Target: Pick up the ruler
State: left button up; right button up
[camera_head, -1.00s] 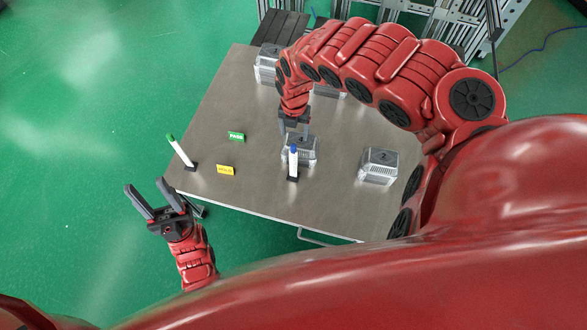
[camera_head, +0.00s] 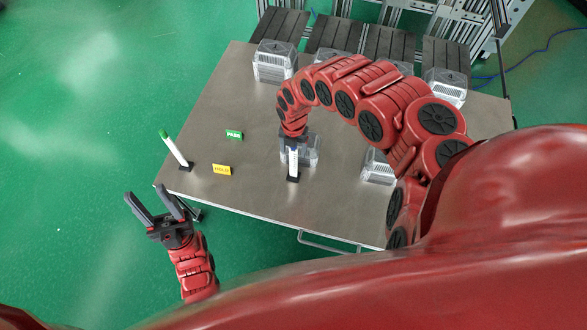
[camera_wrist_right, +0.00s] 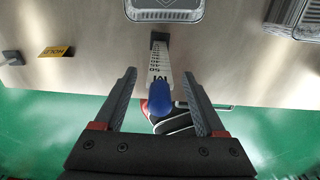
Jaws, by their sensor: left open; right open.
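The ruler (camera_head: 293,164) is a white upright strip in a small black stand on the table. In the right wrist view the ruler (camera_wrist_right: 158,73) shows black scale marks and a blue top end. My right gripper (camera_wrist_right: 159,76) is open, one finger on each side of the ruler, apart from it. In the head view my right gripper (camera_head: 293,139) is above the ruler and hides its blue top. My left gripper (camera_head: 146,192) is open and empty, off the table's front left edge.
A similar white strip with a green top (camera_head: 175,149) stands at the left. A green PASS sign (camera_head: 234,135) and a yellow sign (camera_head: 222,170) stand near it. A foil tray (camera_wrist_right: 165,10) lies just behind the ruler. Other lidded trays (camera_head: 275,62) stand at the back.

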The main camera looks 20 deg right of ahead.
notch_tip(320, 180, down, 3)
jog(key=shift+w+r, duration=0.1)
grip_shut()
dwell(0.4)
dwell(1.1)
